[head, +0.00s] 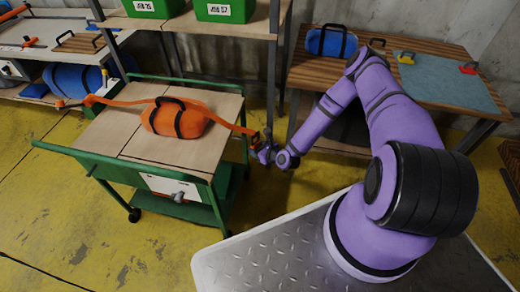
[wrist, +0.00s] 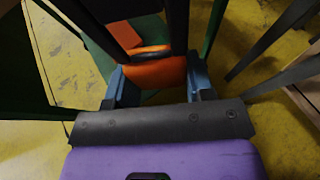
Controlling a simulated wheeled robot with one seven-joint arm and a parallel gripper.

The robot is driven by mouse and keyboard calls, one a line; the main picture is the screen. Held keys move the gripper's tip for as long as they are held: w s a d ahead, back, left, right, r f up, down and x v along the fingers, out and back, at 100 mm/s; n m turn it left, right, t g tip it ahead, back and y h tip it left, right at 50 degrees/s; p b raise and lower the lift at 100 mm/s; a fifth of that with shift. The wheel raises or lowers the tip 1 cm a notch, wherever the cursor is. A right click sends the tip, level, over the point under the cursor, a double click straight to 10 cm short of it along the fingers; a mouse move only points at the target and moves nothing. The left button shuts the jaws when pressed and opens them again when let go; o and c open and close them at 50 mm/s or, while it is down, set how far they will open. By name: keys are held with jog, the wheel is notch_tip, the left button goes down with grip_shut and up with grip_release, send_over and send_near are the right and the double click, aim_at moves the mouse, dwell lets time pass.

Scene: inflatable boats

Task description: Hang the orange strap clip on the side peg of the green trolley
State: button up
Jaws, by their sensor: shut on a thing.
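The green trolley (head: 221,188) stands at left centre with a wooden top (head: 115,130). An orange roll (head: 178,118) with black bands lies on it. An orange strap (head: 222,122) runs across the top from the left edge to the right side. My gripper (head: 265,154) is just off the trolley's right side, at the strap's right end. In the wrist view, my gripper (wrist: 160,88) is shut on the orange strap clip (wrist: 155,73), which sits between its blue-grey fingers. A dark bar crosses just above it.
A shelf unit (head: 210,24) with green bins (head: 226,10) stands behind the trolley. A wooden bench (head: 310,77) with a blue roll (head: 331,41) is at the back right. Another bench (head: 52,50) is at the back left. Yellow floor (head: 165,240) in front is clear.

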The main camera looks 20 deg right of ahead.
jog(key=w+a+f, duration=0.1)
jog(key=w+a, duration=0.3)
jog(key=a, duration=0.2)
jog(key=shift+w, duration=0.25)
dwell(0.8)
jog(key=shift+a, duration=0.2)
dwell(0.5)
jog(key=o, duration=1)
jog(key=shift+o, duration=0.2)
jog(key=v, duration=1)
jog(key=shift+s+d, duration=0.2)
jog(key=shift+s, duration=0.1)
